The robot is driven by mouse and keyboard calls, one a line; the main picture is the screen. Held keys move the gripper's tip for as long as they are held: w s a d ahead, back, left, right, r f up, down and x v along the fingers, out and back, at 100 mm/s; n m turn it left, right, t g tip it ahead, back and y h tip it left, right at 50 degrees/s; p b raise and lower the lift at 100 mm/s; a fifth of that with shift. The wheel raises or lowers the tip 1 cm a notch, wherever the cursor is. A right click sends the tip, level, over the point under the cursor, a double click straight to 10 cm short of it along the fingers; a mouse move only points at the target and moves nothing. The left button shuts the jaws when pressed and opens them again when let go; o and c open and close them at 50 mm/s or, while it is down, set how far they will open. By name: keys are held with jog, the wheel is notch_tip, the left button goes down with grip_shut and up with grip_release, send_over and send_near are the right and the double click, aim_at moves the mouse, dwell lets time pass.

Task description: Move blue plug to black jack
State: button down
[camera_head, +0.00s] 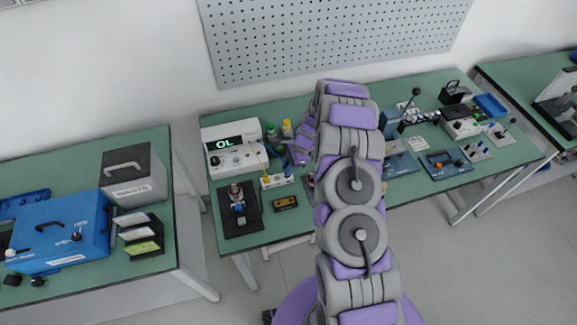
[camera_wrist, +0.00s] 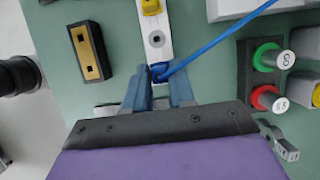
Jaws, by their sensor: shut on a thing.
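The blue plug (camera_wrist: 160,72) is between the two blue-grey fingers of my gripper (camera_wrist: 159,82), which is shut on it. A blue cable runs from the plug to the upper right. The plug sits at the near end of a white strip (camera_wrist: 167,22); I cannot tell whether it is seated or just above it. A dark square opening, apparently the black jack (camera_wrist: 157,40), is on the strip just beyond the plug. A yellow plug (camera_wrist: 151,6) is farther along. In the head view the strip (camera_head: 276,182) lies beside my gripper (camera_head: 290,163).
A black block with yellow-brown face (camera_wrist: 90,50) lies left of the strip. A dark block with green and red terminals (camera_wrist: 259,77) stands to the right. In the head view a white meter (camera_head: 233,148) reading "OL" stands behind the strip, and a black mat (camera_head: 240,225) lies left.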

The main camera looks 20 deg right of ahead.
jog(key=shift+f, duration=0.9)
dwell(0.9)
jog(key=c, duration=0.9)
grip_release()
jog(key=shift+o, duration=0.2)
jog(key=p+v, duration=0.1)
jog(key=v, duration=1.6)
jog(key=shift+d, duration=0.2)
jog(key=shift+r, duration=0.15)
